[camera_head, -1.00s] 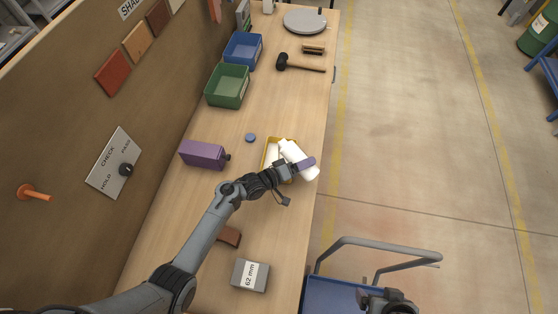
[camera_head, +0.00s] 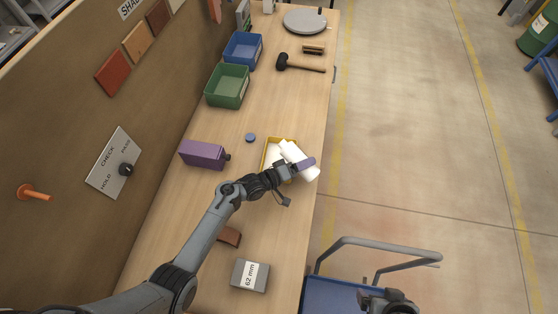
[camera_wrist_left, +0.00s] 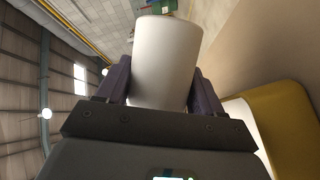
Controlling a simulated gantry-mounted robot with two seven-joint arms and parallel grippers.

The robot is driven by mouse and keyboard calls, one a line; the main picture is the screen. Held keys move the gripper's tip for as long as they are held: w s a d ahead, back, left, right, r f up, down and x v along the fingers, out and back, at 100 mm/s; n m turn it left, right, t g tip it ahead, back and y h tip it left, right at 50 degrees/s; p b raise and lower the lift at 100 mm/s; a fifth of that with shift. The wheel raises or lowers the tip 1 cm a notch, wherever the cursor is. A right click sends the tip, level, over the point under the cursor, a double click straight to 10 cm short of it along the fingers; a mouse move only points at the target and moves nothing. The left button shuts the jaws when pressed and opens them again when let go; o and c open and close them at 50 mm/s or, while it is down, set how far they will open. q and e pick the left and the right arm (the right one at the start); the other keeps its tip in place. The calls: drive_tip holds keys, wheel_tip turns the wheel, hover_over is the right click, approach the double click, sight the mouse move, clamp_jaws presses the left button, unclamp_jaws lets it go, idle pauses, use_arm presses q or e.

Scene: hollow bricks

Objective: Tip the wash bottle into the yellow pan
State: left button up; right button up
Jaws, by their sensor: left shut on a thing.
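My left gripper (camera_head: 304,164) is shut on the white wash bottle (camera_head: 291,151). The bottle is tilted, its upper-left end over the yellow pan (camera_head: 265,152) and its other end toward the table's right edge. In the left wrist view the white bottle (camera_wrist_left: 166,62) sits between the two purple fingers, and part of the yellow pan (camera_wrist_left: 292,125) shows at the right. The pan stands on the table, partly hidden by the bottle and my arm. Its inside looks whitish; I cannot tell what is in it.
A purple bottle (camera_head: 203,154) and a small blue disc (camera_head: 250,138) are left of the pan. Green (camera_head: 227,86) and blue (camera_head: 243,50) bins, a mallet (camera_head: 300,65) and a brush (camera_head: 313,48) are farther back. A grey 62 mm block (camera_head: 250,276) and a brown piece (camera_head: 229,237) are nearer.

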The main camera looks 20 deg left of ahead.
idle(0.5)
use_arm(q)
drive_tip(key=shift+r, duration=0.1)
drive_tip(key=shift+a+r+p, duration=0.1)
drive_tip(key=shift+r+p, duration=0.05)
drive_tip(key=shift+p, duration=0.15)
drive_tip(key=shift+w+a+r+m+y+p, duration=0.2)
drive_tip(key=shift+a+r+m+y+p, duration=0.25)
drive_tip(key=shift+m+p, duration=0.6)
drive_tip(key=shift+w+a+r+m+y+p, duration=0.15)
drive_tip(key=shift+a+m+y+p, duration=0.2)
drive_tip(key=shift+m+y+p, duration=0.15)
drive_tip(key=shift+a+m, duration=0.2)
drive_tip(key=shift+m, duration=0.15)
drive_tip(key=shift+w, duration=0.1)
